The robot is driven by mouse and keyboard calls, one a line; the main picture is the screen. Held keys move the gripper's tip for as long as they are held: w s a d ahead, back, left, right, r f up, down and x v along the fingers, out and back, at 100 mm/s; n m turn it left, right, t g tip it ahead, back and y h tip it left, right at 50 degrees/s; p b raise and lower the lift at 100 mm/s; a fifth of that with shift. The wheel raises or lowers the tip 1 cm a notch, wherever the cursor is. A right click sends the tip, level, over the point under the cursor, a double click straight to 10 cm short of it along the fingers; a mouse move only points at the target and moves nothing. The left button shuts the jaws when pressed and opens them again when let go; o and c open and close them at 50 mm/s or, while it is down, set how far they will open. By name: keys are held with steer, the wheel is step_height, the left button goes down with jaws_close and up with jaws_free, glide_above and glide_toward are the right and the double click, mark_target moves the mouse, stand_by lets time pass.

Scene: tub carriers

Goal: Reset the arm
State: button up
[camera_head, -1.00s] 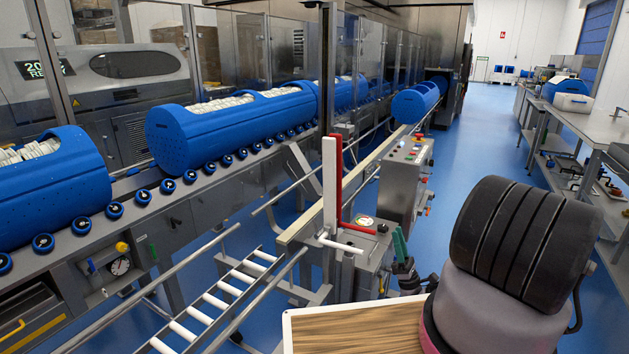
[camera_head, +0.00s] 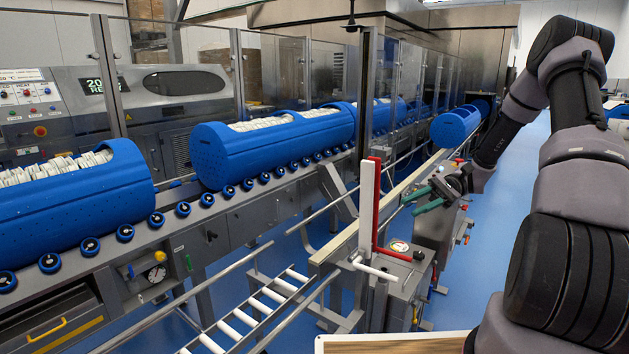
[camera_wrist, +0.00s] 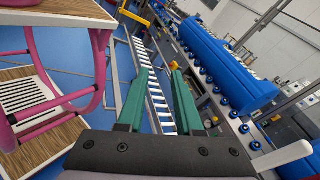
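My gripper (camera_head: 424,196) shows in the head view at the end of my raised, bent arm, in front of the control box at the conveyor's end. Its two green fingers are spread apart with nothing between them. In the wrist view my gripper (camera_wrist: 158,98) is also open and empty, pointing toward the roller track (camera_wrist: 152,84).
Blue tubs (camera_head: 270,145) of white items sit on the roller conveyor at left. A red and white lever (camera_head: 368,210) stands near my gripper. A pink-framed cart with wooden shelves (camera_wrist: 30,143) shows in the wrist view. Blue floor (camera_head: 500,240) is clear at right.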

steer(key=s+r+n+t+h, duration=0.1)
steer(key=s+r+t+h, duration=0.5)
steer(key=r, duration=0.5)
steer(key=s+r+n+t+h, duration=0.1)
steer(key=s+r+t+h, duration=0.5)
steer(key=s+r+t, duration=0.3)
steer(key=shift+s+r+n+h, duration=0.25)
steer(key=shift+r+n+h, duration=0.05)
steer(key=shift+r, duration=1.5)
